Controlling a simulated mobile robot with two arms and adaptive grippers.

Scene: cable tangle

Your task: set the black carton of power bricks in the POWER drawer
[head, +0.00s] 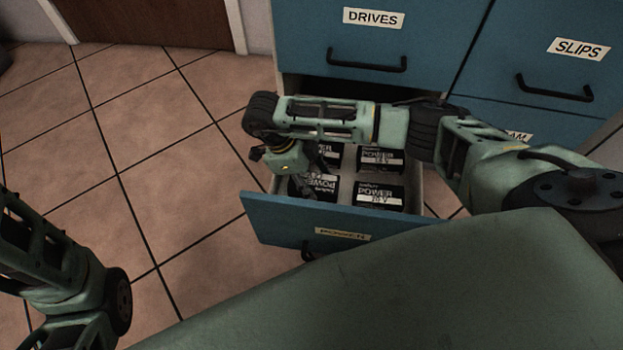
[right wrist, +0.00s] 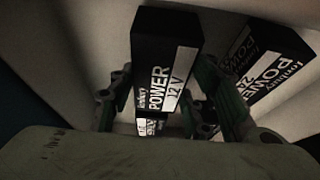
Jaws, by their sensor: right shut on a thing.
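The POWER drawer (head: 275,222) is pulled open at the bottom of the blue cabinet. My right gripper (head: 318,168) points down into its front left part. It is shut on a black carton (head: 318,188), whose white label reads POWER 12 V in the right wrist view (right wrist: 165,60). The carton is between the fingers and inside the drawer walls. I cannot tell whether it touches the drawer floor. My left arm shows at the left edge, but its gripper is out of view.
Other black POWER cartons stand in the drawer: an 18 V one (head: 380,160) at the back right, a 20 V one (head: 378,195) at the front right, and one (head: 328,155) behind the held carton. Tiled floor (head: 150,190) is clear at left.

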